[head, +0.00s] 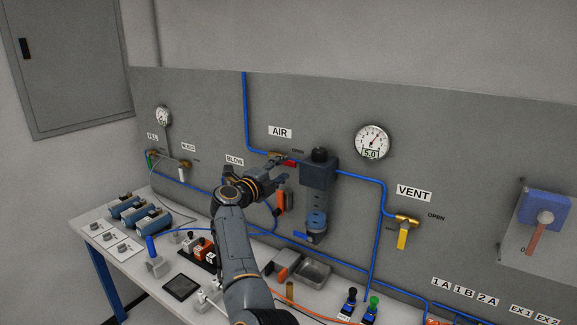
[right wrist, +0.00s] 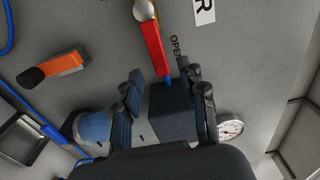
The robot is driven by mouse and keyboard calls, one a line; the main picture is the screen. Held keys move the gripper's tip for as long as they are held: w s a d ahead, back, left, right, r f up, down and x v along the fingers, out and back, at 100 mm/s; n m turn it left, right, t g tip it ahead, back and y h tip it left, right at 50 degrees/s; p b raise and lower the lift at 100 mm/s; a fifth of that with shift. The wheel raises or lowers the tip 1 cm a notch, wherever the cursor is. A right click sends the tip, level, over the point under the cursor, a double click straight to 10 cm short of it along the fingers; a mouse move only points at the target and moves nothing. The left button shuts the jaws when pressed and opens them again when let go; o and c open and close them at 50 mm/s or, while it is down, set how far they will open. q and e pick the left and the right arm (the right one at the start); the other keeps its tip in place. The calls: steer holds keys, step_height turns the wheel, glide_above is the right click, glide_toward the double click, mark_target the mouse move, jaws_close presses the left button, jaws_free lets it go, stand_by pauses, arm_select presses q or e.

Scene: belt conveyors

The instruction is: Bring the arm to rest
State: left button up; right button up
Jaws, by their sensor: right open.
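My right arm reaches up from the bottom of the head view over the bench. Its gripper (head: 277,181) is in front of the panel, just below the AIR valve's red handle (head: 288,162) and left of the dark air unit (head: 319,172). In the right wrist view the gripper (right wrist: 166,84) is open, its two fingers apart with nothing held. The red handle (right wrist: 153,48) points towards the gap between the fingertips there; I cannot tell whether they touch. My left gripper is not in view.
The bench (head: 135,262) carries blue cylinders (head: 140,212), a dark plate (head: 181,287), a metal tray (head: 313,272) and push valves (head: 371,308). Blue pipe (head: 246,110) runs along the panel. A gauge (head: 373,141) and the yellow VENT handle (head: 403,235) are to the right.

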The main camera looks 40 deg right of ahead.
steer(key=shift+v, duration=1.05)
